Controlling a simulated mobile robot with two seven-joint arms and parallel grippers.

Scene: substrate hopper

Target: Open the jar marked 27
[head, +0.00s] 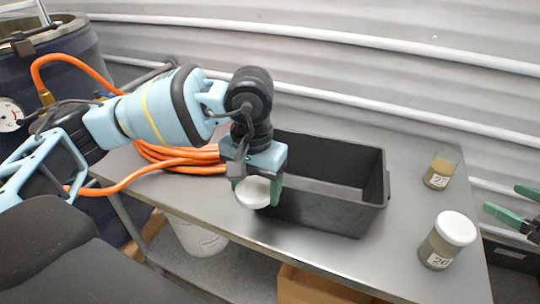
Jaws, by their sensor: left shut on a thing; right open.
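The jar marked 27 (441,168) stands upright at the right back of the table. It has no lid on, and its clear rim and brownish contents show. My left gripper (256,188) is shut on a white round lid (253,192). It holds the lid at the left front corner of the black bin, well left of the jar. My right gripper (514,204) is open and empty at the right edge of the picture, to the right of the jars. Its arm is mostly out of view.
A second jar (447,240) with a white lid stands at the table's right front; its label seems to read 20 or 26. The black bin (362,222) looks empty. An orange hose (180,155) lies coiled at the left. A white bucket (197,238) stands below the table (300,254).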

